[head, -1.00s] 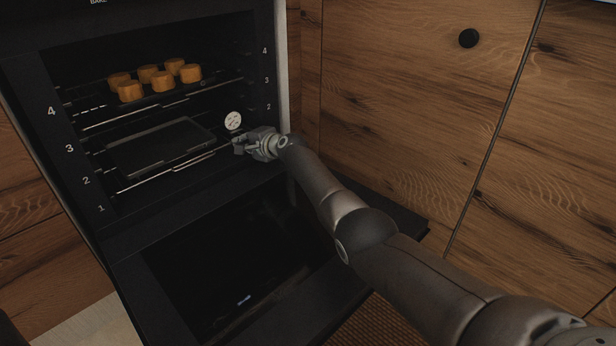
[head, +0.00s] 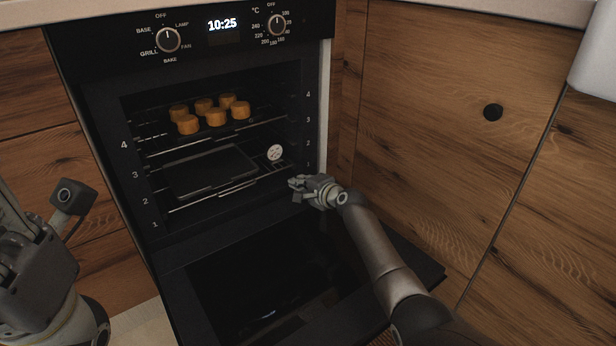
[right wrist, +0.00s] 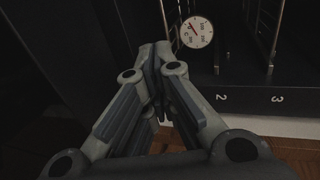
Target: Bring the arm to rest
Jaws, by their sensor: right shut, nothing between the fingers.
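My right gripper (head: 297,187) is at the right side of the open oven (head: 95,130), in front of its opening. Its fingers are together and empty; in the right wrist view the closed fingertips (right wrist: 155,52) point into the dark oven. A round white dial thermometer (head: 275,152) stands just above and left of the gripper's wrist, inside the oven; it also shows in the right wrist view (right wrist: 196,32), beyond the fingertips and apart from them. My left gripper (head: 68,200) shows partly at the left edge, and its finger state is unclear.
Several orange-brown round pieces (head: 215,117) sit on the upper rack. A dark tray (head: 205,172) lies on the rack below. The oven door (head: 425,270) hangs open under my right arm. Wooden cabinet fronts (head: 430,110) stand to the right.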

